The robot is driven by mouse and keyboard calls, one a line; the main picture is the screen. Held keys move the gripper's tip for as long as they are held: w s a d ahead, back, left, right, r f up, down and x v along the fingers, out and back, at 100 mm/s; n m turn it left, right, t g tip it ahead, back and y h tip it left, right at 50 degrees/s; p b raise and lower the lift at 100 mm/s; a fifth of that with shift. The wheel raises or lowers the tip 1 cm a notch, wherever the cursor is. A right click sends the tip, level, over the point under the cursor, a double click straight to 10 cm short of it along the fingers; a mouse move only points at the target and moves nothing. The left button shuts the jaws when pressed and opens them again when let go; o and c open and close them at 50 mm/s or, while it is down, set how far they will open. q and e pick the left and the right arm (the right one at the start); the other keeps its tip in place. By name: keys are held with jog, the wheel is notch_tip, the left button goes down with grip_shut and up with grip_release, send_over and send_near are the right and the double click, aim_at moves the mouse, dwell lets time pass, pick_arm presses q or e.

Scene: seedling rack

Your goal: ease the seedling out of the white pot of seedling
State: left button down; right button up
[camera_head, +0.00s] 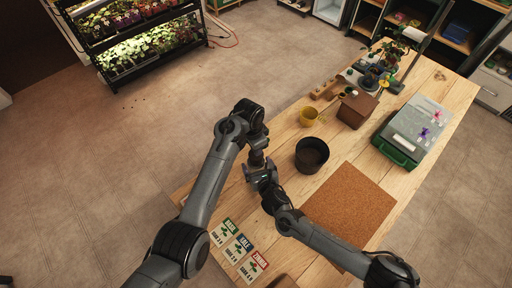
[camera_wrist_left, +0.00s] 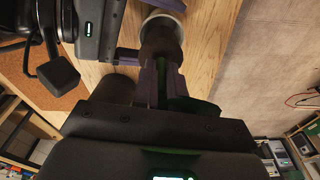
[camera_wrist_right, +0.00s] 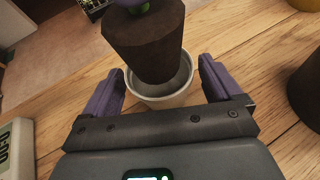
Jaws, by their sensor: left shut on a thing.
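The white pot (camera_wrist_right: 162,101) stands on the table in the right wrist view, with a gap showing inside its rim. A dark brown soil plug (camera_wrist_right: 145,42) is above it, mostly clear of the pot; whether its lower end is still inside the mouth I cannot tell. My left gripper (camera_wrist_left: 163,68) is shut on the seedling by the plug's top, and green leaves (camera_wrist_left: 192,106) show behind its fingers. My right gripper (camera_wrist_right: 160,85) is open, its fingers either side of the pot. In the head view both grippers meet and hide most of the pot.
A black pot (camera_head: 312,154) and a brown cork mat (camera_head: 347,209) lie to the right. Seed cards (camera_head: 240,247) lie near the table's left edge.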

jog(key=shift+o, duration=0.5)
pick_arm(q)
jog(key=shift+r, duration=0.1)
pick_arm(e)
jog(key=shift+s+d+r, duration=0.15)
jog(key=shift+s+r, duration=0.05)
jog(key=shift+s, duration=0.3)
jog(key=v, duration=0.9)
jog(key=shift+s+d, duration=0.1)
jog(key=shift+s, duration=0.2)
pick_arm(q)
jog(key=shift+r+p, duration=1.9)
jog(key=shift+p, duration=0.55)
pick_arm(e)
jog(key=shift+s+d+r, duration=0.1)
jog(key=shift+s+r, duration=0.05)
jog(key=shift+r, duration=0.8)
jog(key=shift+s+d+r, duration=0.1)
jog(key=shift+s+r, duration=0.1)
jog(key=shift+r, duration=0.75)
jog(key=shift+s+r, duration=0.15)
jog(key=shift+r, duration=0.8)
